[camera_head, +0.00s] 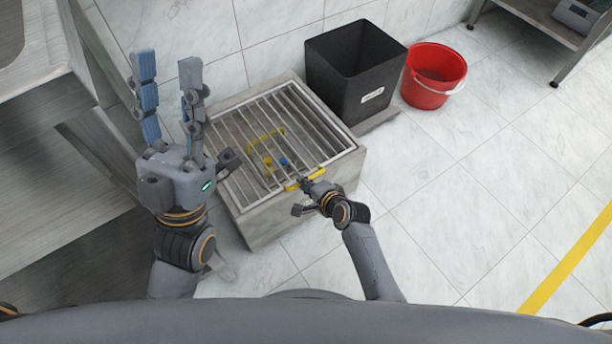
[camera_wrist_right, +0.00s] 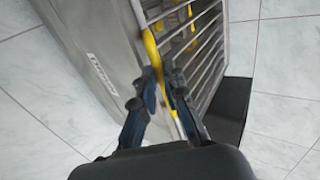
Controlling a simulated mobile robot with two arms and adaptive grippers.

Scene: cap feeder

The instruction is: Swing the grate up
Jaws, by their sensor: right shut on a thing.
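The grate (camera_head: 262,125) is a set of parallel metal bars lying over the top of a grey box (camera_head: 262,232). A yellow handle (camera_head: 304,180) is on the grate's near edge. My right gripper (camera_head: 309,179) is shut on this handle; in the right wrist view its fingers (camera_wrist_right: 163,92) close around the yellow bar (camera_wrist_right: 151,50). Under the bars, yellow pieces and a small blue piece (camera_head: 284,162) show, partly hidden by the bars. My left gripper (camera_head: 168,72) is open and empty, fingers spread apart, at the left of the box.
A black bin (camera_head: 345,93) with a white label stands just behind the box at the right. A red bucket (camera_head: 432,88) stands beside it. A table or bench (camera_head: 40,130) is at the left. The floor at the right is clear, with a yellow line (camera_head: 566,266).

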